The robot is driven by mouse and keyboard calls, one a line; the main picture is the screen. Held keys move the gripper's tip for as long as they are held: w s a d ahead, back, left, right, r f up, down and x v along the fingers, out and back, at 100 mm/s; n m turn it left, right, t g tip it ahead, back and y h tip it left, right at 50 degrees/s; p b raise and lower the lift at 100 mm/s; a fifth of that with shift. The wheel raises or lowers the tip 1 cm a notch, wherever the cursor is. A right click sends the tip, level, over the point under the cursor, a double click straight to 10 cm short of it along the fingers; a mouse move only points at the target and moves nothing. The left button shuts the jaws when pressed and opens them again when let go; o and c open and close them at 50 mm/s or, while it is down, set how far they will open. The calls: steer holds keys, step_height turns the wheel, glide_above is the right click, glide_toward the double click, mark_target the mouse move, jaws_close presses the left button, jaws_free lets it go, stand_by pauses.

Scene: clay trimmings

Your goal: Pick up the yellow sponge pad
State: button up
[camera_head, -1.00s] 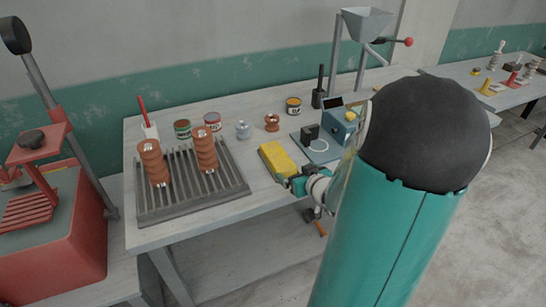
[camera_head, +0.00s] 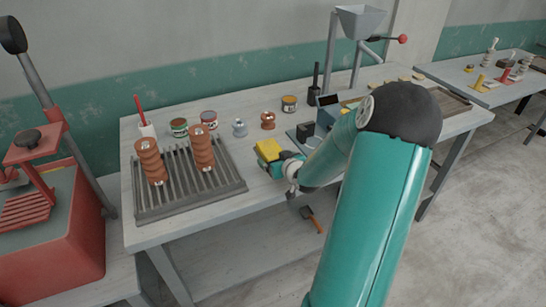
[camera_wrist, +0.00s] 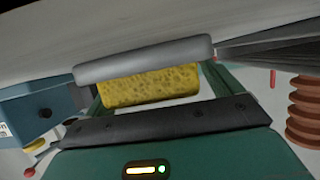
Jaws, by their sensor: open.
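The yellow sponge pad (camera_head: 268,149) lies on the grey workbench (camera_head: 245,205), to the right of the slatted rack. My gripper (camera_head: 278,162) is open, low over the bench at the pad's near right side, and hides part of it. In the wrist view the yellow sponge pad (camera_wrist: 150,86) shows as a porous block just beyond my gripper's dark crossbar. A grey bar crosses in front of its upper edge. I cannot tell whether the jaws touch the pad.
A slatted rack (camera_head: 180,197) with two brown coiled pieces stands left. A blue box device (camera_head: 328,112) stands close right of the pad. The bench front edge is near my gripper.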

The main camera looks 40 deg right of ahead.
steer(key=shift+s+d+r, duration=0.15)
steer(key=shift+s, duration=0.15)
steer(key=shift+w, duration=0.25)
steer(key=shift+c, duration=0.4)
steer(key=shift+s, duration=0.2)
steer(key=c, duration=0.7)
steer(key=shift+w, duration=0.1)
steer(key=c, duration=0.3)
